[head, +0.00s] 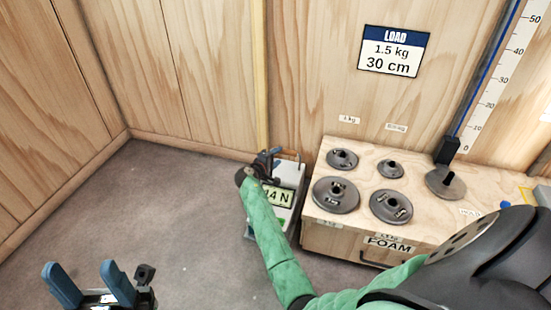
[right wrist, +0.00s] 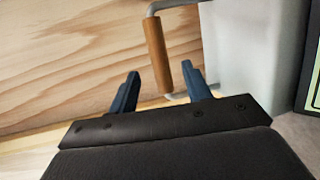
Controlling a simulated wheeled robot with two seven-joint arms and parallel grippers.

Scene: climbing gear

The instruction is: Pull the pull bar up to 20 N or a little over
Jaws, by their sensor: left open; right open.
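The pull bar (right wrist: 155,42) has a wooden grip on a bent metal rod, at the side of a pale box. In the right wrist view the grip's lower end lies between the fingers of my right gripper (right wrist: 160,69), which is open and not clamped on it. In the head view my right gripper (head: 268,160) is at the box's upper end and mostly hides the bar. The box's display (head: 280,196) is partly covered by my arm; its reading ends in "4 N". My left gripper (head: 90,285) is open and empty, low at the left.
A wooden block (head: 330,235) marked FOAM stands right of the box, with several dark weights on top. A vertical scale (head: 495,75) and a LOAD sign (head: 391,50) are on the wall. The grey floor (head: 150,210) at left is clear.

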